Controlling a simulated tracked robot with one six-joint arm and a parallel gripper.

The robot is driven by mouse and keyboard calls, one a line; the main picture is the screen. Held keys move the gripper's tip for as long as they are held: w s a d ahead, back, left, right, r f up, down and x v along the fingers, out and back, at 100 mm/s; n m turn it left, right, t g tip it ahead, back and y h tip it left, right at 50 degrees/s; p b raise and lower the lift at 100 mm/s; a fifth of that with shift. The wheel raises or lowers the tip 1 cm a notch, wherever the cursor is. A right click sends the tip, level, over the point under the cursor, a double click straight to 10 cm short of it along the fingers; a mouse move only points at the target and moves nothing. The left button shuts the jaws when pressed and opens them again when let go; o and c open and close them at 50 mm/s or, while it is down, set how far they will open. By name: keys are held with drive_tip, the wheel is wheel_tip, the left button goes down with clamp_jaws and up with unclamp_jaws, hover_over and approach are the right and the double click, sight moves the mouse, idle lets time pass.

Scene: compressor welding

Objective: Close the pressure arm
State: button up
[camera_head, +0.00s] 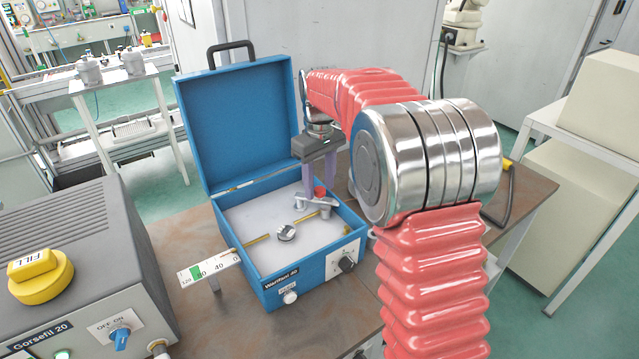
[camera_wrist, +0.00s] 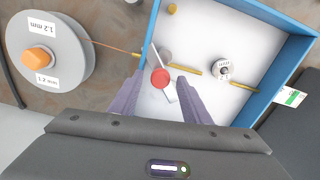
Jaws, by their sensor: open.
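The blue wire feeder box (camera_head: 310,276) stands on the brown bench with its lid up. Inside, the pressure arm's red knob (camera_head: 320,191) sits above a grey metal mount at the back right. In the wrist view the red knob (camera_wrist: 160,78) and a thin silvery bar lie between my fingers. My gripper (camera_head: 317,188) points down into the box, its two purple fingers apart on either side of the knob; in the wrist view my gripper (camera_wrist: 158,84) shows a gap beside the knob. The arm's exact tilt is hard to tell.
A round feed roller (camera_head: 287,232) sits on the box floor between brass wire guides. A wire spool (camera_wrist: 47,50) stands just outside the box. A scale strip (camera_head: 210,267) juts from the left. A grey Gorsefil unit (camera_head: 85,270) stands left; the raised lid (camera_head: 240,125) is behind.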

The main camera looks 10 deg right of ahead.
drive_tip(key=shift+c, duration=0.6)
clamp_jaws()
